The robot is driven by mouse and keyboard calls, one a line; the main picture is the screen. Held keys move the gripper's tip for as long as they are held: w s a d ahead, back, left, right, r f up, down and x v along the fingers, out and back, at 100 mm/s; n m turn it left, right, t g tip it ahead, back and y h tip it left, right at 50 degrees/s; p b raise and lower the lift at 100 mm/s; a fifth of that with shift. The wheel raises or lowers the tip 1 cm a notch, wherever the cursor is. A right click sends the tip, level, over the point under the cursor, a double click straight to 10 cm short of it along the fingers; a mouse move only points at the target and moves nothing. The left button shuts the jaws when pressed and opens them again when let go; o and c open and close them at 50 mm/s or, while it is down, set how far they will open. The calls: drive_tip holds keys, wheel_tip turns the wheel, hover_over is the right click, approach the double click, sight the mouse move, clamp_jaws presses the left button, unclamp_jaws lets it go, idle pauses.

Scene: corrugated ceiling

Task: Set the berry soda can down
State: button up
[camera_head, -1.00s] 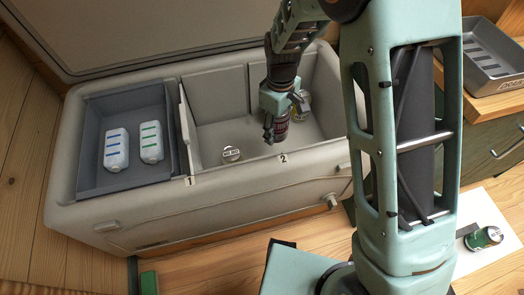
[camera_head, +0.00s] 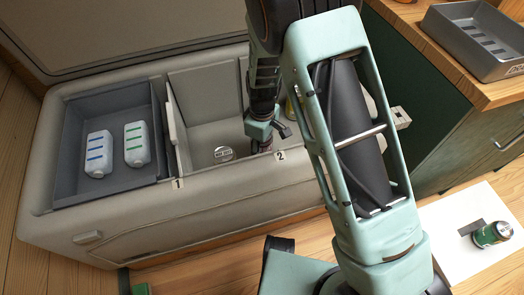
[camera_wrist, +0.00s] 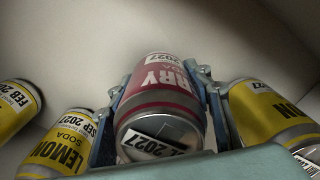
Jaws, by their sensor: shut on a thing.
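The berry soda can (camera_wrist: 163,92) is pink-red with a silver lid and a date label. It sits between the two fingers of my gripper (camera_wrist: 163,100), which is shut on it. I cannot tell whether the can touches the floor. Yellow lemon soda cans stand beside it in the wrist view: one left (camera_wrist: 65,142), one farther left (camera_wrist: 16,106), one close on the right (camera_wrist: 264,112).
The cooler's front wall (camera_head: 230,180) rises close before my gripper. A grey tray (camera_head: 75,185) with two white packs (camera_head: 137,145) fills the left side. A green can (camera_head: 492,234) lies on a white sheet at right. A grey bin (camera_head: 475,45) stands on the wooden counter.

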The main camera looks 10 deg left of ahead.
drive_tip(key=shift+f, duration=0.2)
drive_tip(key=o, duration=1.6)
wheel_tip(320, 180, up, 12)
drive_tip(key=p, duration=0.3)
drive_tip(key=shift+r, duration=0.15)
